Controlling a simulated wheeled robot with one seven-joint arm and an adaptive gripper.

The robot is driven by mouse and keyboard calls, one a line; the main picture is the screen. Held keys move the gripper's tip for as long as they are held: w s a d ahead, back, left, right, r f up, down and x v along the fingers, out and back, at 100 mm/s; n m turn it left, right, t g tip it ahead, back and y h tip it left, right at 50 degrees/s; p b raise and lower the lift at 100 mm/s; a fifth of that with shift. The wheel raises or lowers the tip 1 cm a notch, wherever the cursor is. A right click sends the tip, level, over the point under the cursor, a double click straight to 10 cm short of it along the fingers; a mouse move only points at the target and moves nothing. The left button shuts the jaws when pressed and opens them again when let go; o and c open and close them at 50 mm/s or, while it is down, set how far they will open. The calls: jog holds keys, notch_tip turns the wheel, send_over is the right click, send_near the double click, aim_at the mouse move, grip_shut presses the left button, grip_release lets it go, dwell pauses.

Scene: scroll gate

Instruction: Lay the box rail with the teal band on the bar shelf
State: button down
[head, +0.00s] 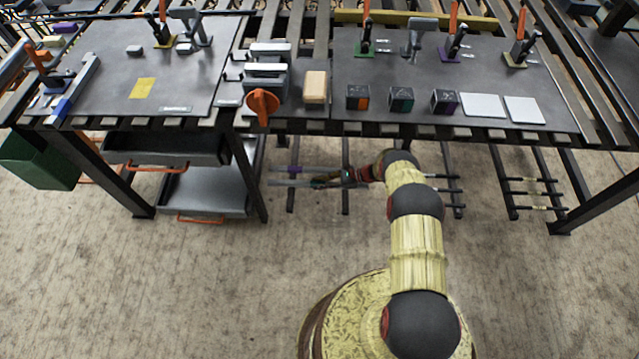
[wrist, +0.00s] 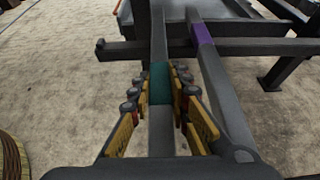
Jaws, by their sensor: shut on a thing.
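The box rail with the teal band (wrist: 161,82) is a grey square-section bar. In the wrist view it runs away from me between the fingers of my gripper (wrist: 158,100), which is shut on it around the teal band. In the head view my gripper (head: 338,178) is low under the table's front edge, partly hidden by my arm. Dark shelf bars (head: 346,197) run front to back there. The held rail passes above a dark crossbar (wrist: 120,50) in the wrist view; I cannot tell whether they touch.
A grey rail with a purple band (wrist: 203,35) lies close on the right of the held rail. More rails (head: 530,193) lie on bars at the right. Grey drawers (head: 205,190) and table legs (head: 250,180) stand left. The front floor is clear.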

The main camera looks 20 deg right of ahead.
jog(key=c, duration=1.7)
grip_release()
jog(key=shift+o, duration=0.6)
jog(key=shift+s, duration=0.1)
jog(key=v, duration=1.2)
